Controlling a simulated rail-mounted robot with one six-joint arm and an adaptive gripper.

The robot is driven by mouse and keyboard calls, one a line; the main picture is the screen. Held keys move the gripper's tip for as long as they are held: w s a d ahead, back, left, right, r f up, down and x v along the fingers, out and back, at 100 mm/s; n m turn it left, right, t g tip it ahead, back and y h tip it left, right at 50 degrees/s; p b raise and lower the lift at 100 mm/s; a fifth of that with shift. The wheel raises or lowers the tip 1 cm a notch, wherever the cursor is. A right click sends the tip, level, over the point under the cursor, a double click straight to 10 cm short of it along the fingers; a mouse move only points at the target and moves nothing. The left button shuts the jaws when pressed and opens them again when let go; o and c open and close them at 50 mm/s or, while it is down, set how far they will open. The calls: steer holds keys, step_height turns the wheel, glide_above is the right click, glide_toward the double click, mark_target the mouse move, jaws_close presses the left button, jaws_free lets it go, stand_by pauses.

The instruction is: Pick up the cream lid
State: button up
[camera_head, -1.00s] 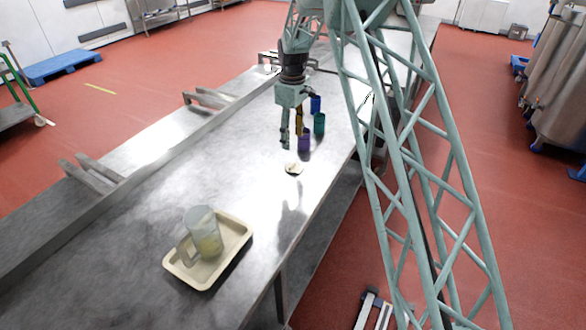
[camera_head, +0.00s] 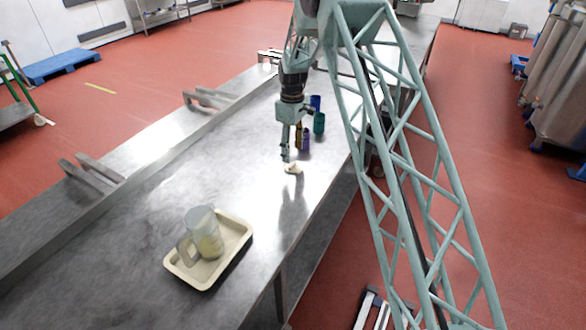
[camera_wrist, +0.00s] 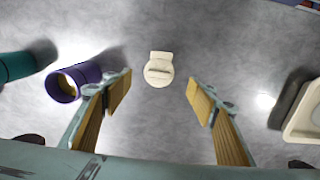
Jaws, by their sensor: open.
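The cream lid (camera_wrist: 158,72) is a small round disc with a raised bar and a tab on one side. It lies on the metal table, and in the head view the lid (camera_head: 293,169) is just below the fingertips. My gripper (camera_wrist: 159,86) is open, with its two tan-padded fingers on either side of the lid in the wrist view. The gripper (camera_head: 289,157) points down and appears above the table. The frames do not clearly show how far the fingertips are above it.
A purple cup (camera_wrist: 72,83) and a teal cup (camera_wrist: 14,66) stand near the gripper; a blue cup (camera_head: 315,102) is behind. The table (camera_head: 120,235) is otherwise largely clear there.

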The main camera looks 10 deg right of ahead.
mark_target(293, 164)
steer(key=shift+f, duration=1)
steer(key=shift+f, duration=0.1)
steer(key=shift+d+f+p, duration=0.1)
steer(key=shift+f+p, duration=0.5)
steer(key=shift+f, duration=1.9)
steer(key=c, duration=0.8)
